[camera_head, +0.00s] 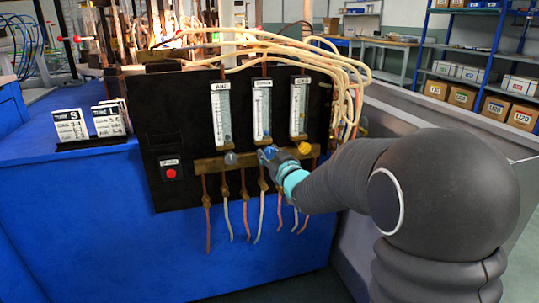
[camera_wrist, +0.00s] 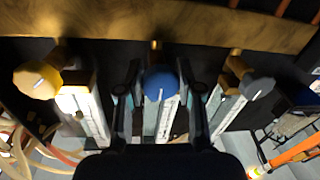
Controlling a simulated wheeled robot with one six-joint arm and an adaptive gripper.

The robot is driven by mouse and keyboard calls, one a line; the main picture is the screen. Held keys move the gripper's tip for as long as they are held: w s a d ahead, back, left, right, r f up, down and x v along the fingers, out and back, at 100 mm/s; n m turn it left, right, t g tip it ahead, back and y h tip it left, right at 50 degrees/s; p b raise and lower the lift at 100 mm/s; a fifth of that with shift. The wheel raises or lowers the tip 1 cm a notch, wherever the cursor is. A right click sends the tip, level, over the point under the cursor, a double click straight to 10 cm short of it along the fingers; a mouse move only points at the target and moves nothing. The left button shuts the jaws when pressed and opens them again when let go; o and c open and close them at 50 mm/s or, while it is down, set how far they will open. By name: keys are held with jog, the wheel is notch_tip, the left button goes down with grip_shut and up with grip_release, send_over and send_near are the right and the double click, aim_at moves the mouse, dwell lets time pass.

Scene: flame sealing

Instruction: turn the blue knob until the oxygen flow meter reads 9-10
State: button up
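The blue knob (camera_head: 270,152) sits on the brass bar below the middle flow meter (camera_head: 262,110), whose reading is too small to make out. My gripper (camera_head: 268,156) is at this knob and partly hides it. In the wrist view the blue knob (camera_wrist: 160,83), with a white mark on its face, lies between my two fingertips (camera_wrist: 159,78). The fingers stand apart, one on each side of the knob, with narrow dark gaps. I cannot tell whether either finger touches it. The meter's tube runs behind the knob in the wrist view.
A yellow knob (camera_head: 304,148) and a grey knob (camera_head: 231,158) flank the blue one closely. Flow meters for air (camera_head: 221,115) and gas (camera_head: 298,108) stand either side. A red button (camera_head: 171,173) is at the panel's left. Hoses hang below the brass bar (camera_head: 210,166).

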jog(key=shift+f+n+b, duration=0.15)
jog(key=shift+n+b, duration=0.35)
jog(key=shift+b, duration=0.4)
jog(key=shift+n, duration=0.3)
jog(key=o, duration=1.2)
jog(key=shift+c, duration=0.2)
jog(key=shift+s, duration=0.1)
jog(key=v, duration=1.1)
jog(key=shift+s+r, duration=0.25)
jog(key=shift+s, duration=0.15)
jog(key=shift+d, duration=0.1)
